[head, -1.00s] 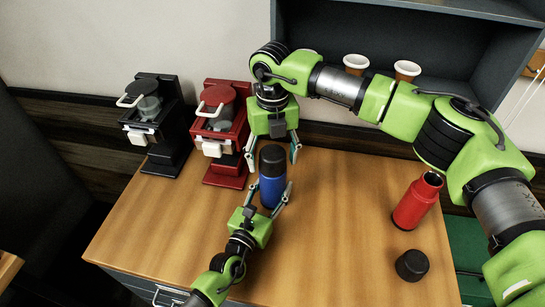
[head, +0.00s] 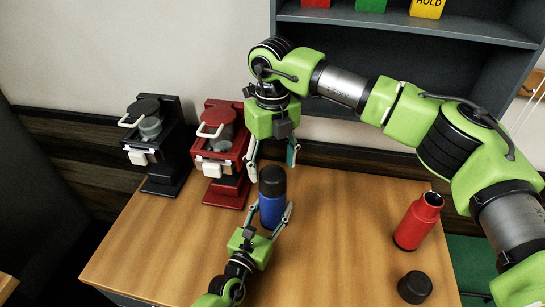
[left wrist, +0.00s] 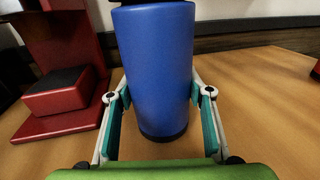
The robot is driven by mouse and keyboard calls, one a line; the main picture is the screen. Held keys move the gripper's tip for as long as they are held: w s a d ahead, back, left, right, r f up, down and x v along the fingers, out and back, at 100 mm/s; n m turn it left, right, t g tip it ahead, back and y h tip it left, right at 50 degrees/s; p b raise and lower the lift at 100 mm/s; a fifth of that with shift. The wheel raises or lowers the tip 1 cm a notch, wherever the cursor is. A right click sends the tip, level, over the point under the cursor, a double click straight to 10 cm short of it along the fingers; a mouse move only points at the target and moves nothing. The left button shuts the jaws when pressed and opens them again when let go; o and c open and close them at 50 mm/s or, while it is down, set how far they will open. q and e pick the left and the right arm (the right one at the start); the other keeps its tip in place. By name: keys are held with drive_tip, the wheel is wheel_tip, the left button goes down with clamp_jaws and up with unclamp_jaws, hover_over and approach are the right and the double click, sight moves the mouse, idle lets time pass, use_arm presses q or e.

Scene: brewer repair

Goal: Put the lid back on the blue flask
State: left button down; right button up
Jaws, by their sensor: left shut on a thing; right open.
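The blue flask (head: 271,210) stands upright on the table, right of the red brewer. Its black lid (head: 272,178) sits on its top; the head view does not show whether it is screwed tight. My left gripper (head: 270,212) is shut around the flask body, with a finger on each side. The left wrist view shows the blue body (left wrist: 155,65) between the fingers, with the top cut off. My right gripper (head: 271,168) points down from above, open and empty, its fingertips around the height of the lid's top and apart from it.
A red brewer (head: 222,160) and a black brewer (head: 160,150) stand at the left. An open red flask (head: 418,222) and a loose black lid (head: 414,287) are at the right. A grey shelf (head: 400,20) rises behind. The middle of the wooden table (head: 340,230) is clear.

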sight(273, 172)
drive_tip(key=n, duration=0.2)
drive_tip(key=r+n, duration=0.1)
drive_tip(key=shift+n, duration=0.4)
drive_tip(key=n, duration=0.3)
drive_tip(key=shift+r+n, duration=0.3)
drive_tip(key=shift+n, duration=0.1)
drive_tip(key=n, duration=0.3)
drive_tip(key=r+n, duration=0.1)
drive_tip(key=n, duration=0.3)
drive_tip(key=shift+r, duration=0.2)
drive_tip(key=shift+f, duration=0.15)
drive_tip(key=shift+f, duration=3.9)
